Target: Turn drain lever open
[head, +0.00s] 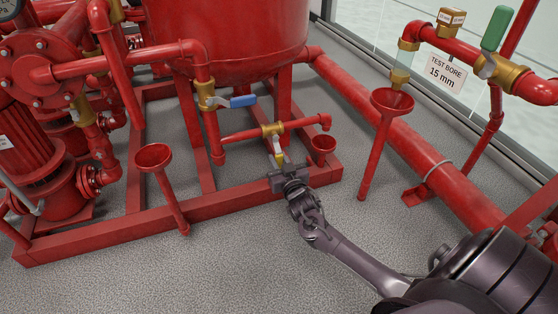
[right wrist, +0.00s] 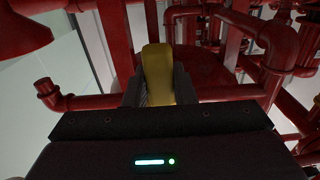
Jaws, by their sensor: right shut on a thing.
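The drain valve is a brass body (head: 272,130) in a red horizontal pipe low in front of the red tank. Its lever (head: 279,155), with a yellow grip, points down toward me. My right gripper (head: 283,172) is at the end of this lever. In the right wrist view the yellow lever grip (right wrist: 157,72) stands between the two dark fingers, and the gripper is shut on it. The fingers hide part of the grip. My left gripper is not in view.
A blue-handled valve (head: 238,101) sits just above left. A red base frame (head: 230,201) runs below. A green-handled valve (head: 496,30) is at upper right. Grey floor is clear in front.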

